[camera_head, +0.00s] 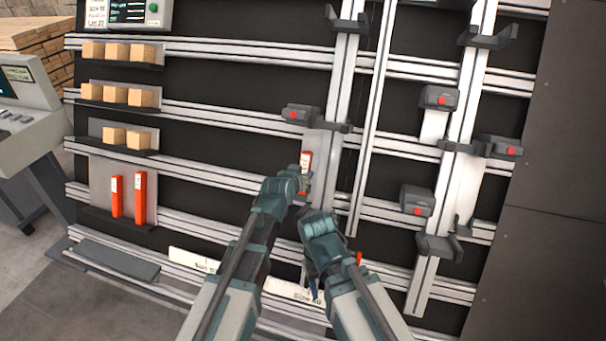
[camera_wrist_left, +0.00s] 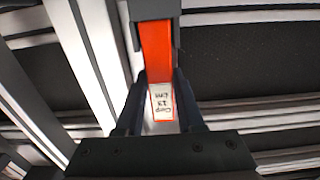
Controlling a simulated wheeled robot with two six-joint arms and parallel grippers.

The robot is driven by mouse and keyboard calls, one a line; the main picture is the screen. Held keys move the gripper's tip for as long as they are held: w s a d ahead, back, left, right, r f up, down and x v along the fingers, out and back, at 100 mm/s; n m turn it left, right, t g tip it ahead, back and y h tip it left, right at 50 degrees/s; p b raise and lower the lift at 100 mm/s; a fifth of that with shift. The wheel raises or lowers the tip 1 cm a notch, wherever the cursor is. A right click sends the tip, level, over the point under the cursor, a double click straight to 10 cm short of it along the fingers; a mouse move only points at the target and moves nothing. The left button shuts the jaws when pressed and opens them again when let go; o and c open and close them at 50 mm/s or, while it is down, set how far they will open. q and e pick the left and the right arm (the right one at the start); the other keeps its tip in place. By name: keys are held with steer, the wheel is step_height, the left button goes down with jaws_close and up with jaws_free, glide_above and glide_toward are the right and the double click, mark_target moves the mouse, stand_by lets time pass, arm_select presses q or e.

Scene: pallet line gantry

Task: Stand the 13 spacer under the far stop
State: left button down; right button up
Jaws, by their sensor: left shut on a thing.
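The held spacer (camera_head: 306,160) is a slim orange-red block with a white label, roughly upright against a pale upright rail. In the left wrist view the spacer (camera_wrist_left: 157,52) has an upside-down label that appears to read 13. My left gripper (camera_head: 303,182) is shut on it, with its fingers (camera_wrist_left: 160,105) either side of the label end. The spacer's other end meets a dark grey bracket in that view; whether they touch is unclear. A dark stop with a red dot (camera_head: 297,114) is above the spacer, apart from it. My right gripper (camera_head: 318,285) is low, its jaws unclear.
Two orange-red spacers (camera_head: 138,198) stand in a rack at left, below wooden blocks (camera_head: 115,95). More red-dotted stops (camera_head: 439,97) (camera_head: 417,200) sit on rails to the right. A small orange piece (camera_head: 359,258) shows beside my right arm. Horizontal rails cross the dark panel.

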arm_select(q)
steer(key=shift+c, duration=2.2)
jaws_free()
steer(key=p+v, duration=0.6)
steer(key=v, duration=0.7)
steer(key=shift+s, duration=0.35)
arm_select(e)
step_height(320, 180, up, 6)
steer(key=s+a, duration=0.1)
steer(key=s, duration=0.1)
steer(key=shift+a+r, duration=0.2)
arm_select(q)
steer(key=shift+a+r, duration=0.15)
steer(key=s+a+g+y+p, duration=0.2)
steer(key=s+g+p, duration=0.4)
steer(key=s, duration=0.4)
steer(key=s+a+g+y+p, duration=0.3)
steer(key=s+g+p, duration=0.3)
steer(key=s, duration=0.5)
arm_select(e)
step_height(320, 180, up, 12)
steer(key=shift+f, duration=0.15)
